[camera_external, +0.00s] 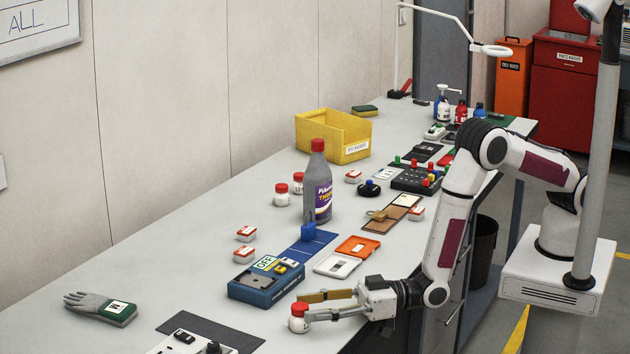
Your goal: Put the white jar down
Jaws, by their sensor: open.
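A white jar with a red lid (298,324) stands upright on the bench near its front edge, at the lower middle of the view. My gripper (305,308) is low over the bench with its fingers pointing left, open, at the jar. The jar is at the fingertips; I cannot tell whether either finger touches it. Two similar white jars with red lids (281,195) (298,184) stand farther back, left of a grey bottle.
A blue box (262,292) sits just behind my gripper. A dark mat (211,334) and a grey glove (103,307) lie to the left. An orange-and-white case (343,262), a grey bottle (318,190) and a yellow bin (312,138) are farther back. The bench's left middle is clear.

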